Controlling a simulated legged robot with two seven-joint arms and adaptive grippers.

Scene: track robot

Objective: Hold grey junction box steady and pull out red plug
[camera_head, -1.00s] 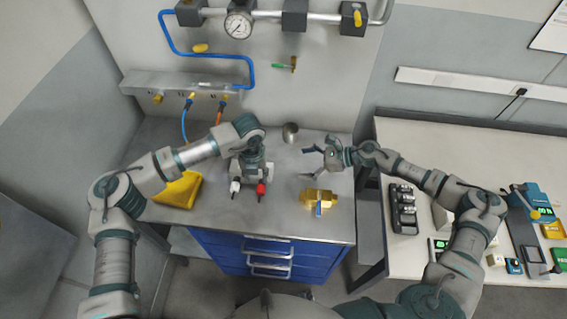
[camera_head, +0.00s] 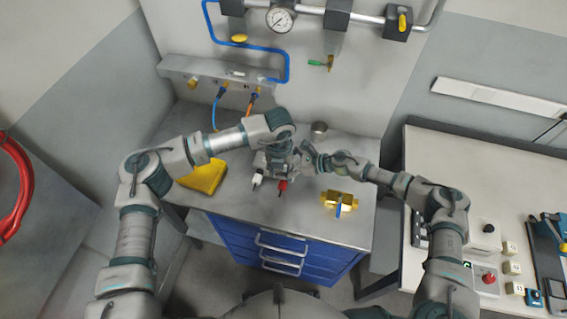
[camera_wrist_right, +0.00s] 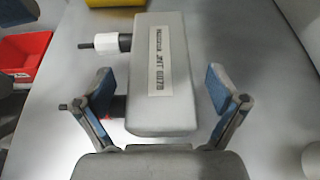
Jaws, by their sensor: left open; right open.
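The grey junction box (camera_wrist_right: 163,105) fills the middle of the right wrist view, with a printed label on top. In the head view it is mostly hidden beneath my left gripper (camera_head: 274,158), which is open over it. A white plug (camera_head: 257,180) and the red plug (camera_head: 282,186) stick out of its near side. In the right wrist view, the white plug (camera_wrist_right: 107,43) is clear, but the red plug (camera_wrist_right: 107,118) is mostly hidden behind a finger. My right gripper (camera_head: 310,156) is open beside the box's right side; its fingers (camera_wrist_right: 158,75) flank the box's end.
A yellow folded cloth (camera_head: 203,176) lies left of the box, and a brass valve fitting (camera_head: 340,200) right of it. A metal cup (camera_head: 319,129) stands behind. Hoses hang from the wall manifold (camera_head: 215,75).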

